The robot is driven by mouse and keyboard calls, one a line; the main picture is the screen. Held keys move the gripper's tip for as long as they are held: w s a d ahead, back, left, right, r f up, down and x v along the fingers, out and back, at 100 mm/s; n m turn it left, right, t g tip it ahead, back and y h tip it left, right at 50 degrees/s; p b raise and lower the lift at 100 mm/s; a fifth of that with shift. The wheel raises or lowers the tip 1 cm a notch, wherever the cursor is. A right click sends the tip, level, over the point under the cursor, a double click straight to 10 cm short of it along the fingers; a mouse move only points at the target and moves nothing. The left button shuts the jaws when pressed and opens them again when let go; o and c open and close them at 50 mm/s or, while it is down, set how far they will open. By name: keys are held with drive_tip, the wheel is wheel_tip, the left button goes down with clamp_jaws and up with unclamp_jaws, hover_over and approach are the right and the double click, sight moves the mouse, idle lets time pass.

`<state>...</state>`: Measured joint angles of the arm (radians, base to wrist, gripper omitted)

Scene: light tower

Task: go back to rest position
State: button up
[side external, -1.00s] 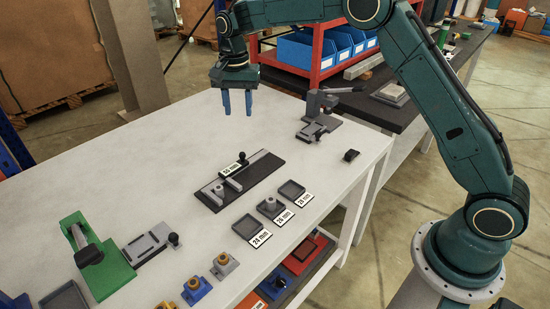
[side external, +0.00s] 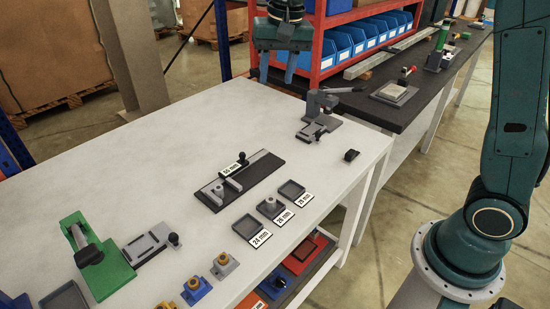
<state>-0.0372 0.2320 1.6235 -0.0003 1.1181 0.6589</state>
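My gripper (side external: 277,68) is at the top of the side external view, above the far edge of the white table (side external: 190,135). Its two blue fingers point down and stand apart, with nothing between them. It is clear of everything on the table. My upright arm link is at the right, above its round base; the rest of the arm runs out of the picture at the top.
A black fixture labelled 50 mm (side external: 243,180), a grey lever press (side external: 322,112), small trays (side external: 291,190) and a green fixture (side external: 101,262) stand on the table. A red rack with blue bins (side external: 343,45) stands behind my gripper. The table's back left is bare.

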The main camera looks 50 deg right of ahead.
drive_tip(key=s+d+r+n+t, duration=0.1)
drive_tip(key=s+r+n+t, duration=0.2)
drive_tip(key=s, duration=1.1)
drive_tip(key=s+f+n, duration=0.4)
drive_tip(key=s, duration=0.9)
drive_tip(key=shift+s+d+t, duration=0.25)
drive_tip(key=shift+d+t, duration=0.05)
drive_tip(key=shift+d, duration=0.05)
